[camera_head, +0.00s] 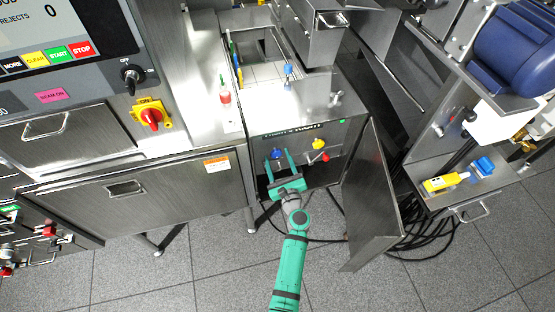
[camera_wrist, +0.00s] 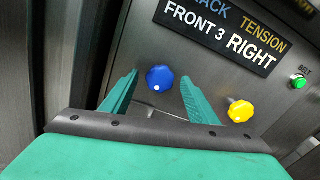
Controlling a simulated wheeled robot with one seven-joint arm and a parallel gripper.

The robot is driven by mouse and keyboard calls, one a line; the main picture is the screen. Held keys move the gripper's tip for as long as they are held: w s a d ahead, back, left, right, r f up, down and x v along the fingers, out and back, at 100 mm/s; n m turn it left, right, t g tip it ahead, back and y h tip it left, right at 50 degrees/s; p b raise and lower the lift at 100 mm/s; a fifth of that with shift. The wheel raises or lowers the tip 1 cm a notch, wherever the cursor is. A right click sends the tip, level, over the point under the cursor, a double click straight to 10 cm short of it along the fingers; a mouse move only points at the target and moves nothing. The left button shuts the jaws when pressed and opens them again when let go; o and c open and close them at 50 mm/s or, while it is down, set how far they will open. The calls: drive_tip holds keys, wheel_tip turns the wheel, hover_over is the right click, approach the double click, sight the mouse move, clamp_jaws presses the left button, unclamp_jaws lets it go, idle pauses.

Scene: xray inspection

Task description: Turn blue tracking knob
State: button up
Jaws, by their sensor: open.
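The blue tracking knob (camera_wrist: 160,78) is round with a white dot near its lower edge. It sits on a grey metal panel under a label reading "FRONT 3 RIGHT". It also shows in the head view (camera_head: 277,154). My green gripper (camera_head: 280,160) is open and points at the panel. In the wrist view its two fingers (camera_wrist: 160,85) stand on either side of the blue knob, with gaps to it on both sides. I cannot tell how far the fingertips are from the panel.
A yellow knob (camera_wrist: 240,111) is right of the blue one, and a red knob (camera_head: 323,157) sits below it. A green button (camera_wrist: 299,80) is further right. An open metal door (camera_head: 372,195) stands right of my arm.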

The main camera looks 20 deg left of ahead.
drive_tip(key=shift+d, duration=0.15)
drive_tip(key=c, duration=1)
drive_tip(key=shift+c, duration=0.2)
drive_tip(key=n, duration=0.4)
drive_tip(key=shift+s, duration=0.1)
drive_tip(key=n, duration=0.4)
drive_tip(key=shift+n, duration=0.4)
drive_tip(key=n, duration=0.4)
drive_tip(key=shift+n, duration=2.5)
